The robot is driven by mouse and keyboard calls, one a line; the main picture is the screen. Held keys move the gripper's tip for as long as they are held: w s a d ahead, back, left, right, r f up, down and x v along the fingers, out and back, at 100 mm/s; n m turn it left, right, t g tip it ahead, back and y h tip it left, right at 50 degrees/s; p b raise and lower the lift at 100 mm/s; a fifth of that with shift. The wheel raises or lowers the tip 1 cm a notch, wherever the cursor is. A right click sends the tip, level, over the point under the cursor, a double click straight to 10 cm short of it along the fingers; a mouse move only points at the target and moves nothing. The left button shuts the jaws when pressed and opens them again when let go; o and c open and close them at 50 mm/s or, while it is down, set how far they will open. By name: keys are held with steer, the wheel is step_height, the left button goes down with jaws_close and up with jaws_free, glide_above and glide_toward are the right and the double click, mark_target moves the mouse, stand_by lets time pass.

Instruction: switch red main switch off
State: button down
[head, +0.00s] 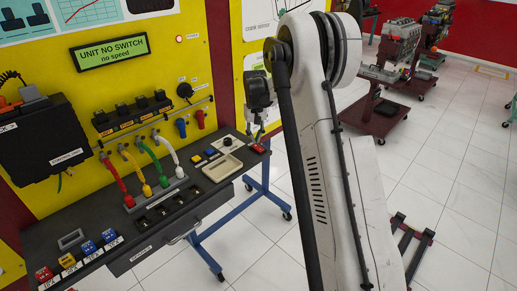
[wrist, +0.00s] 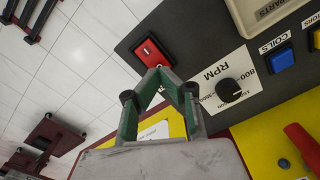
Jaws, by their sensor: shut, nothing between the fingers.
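The red main switch (wrist: 150,51) is a red rocker in a dark frame near the corner of the dark bench top in the wrist view. It also shows at the right end of the bench in the head view (head: 258,149). My gripper (wrist: 158,72) is shut and empty, its green fingers meeting in a point right beside the switch's near edge. In the head view my gripper (head: 257,135) hangs just above the switch. I cannot tell whether the fingertips touch it, nor which way the rocker is tipped.
A black RPM knob (wrist: 228,91) and a blue COILS button (wrist: 280,60) sit near the switch. A beige parts tray (head: 222,168) lies on the bench. The yellow panel (head: 140,75) rises behind. Beyond the bench edge is open tiled floor with wheeled engine stands (head: 385,85).

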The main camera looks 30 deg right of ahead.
mark_target(256, 145)
steer(key=shift+f+b, duration=0.8)
steer(key=shift+f, duration=0.35)
stand_by(0.6)
steer(key=shift+r+p, duration=1.2)
steer(key=shift+r, duration=2.3)
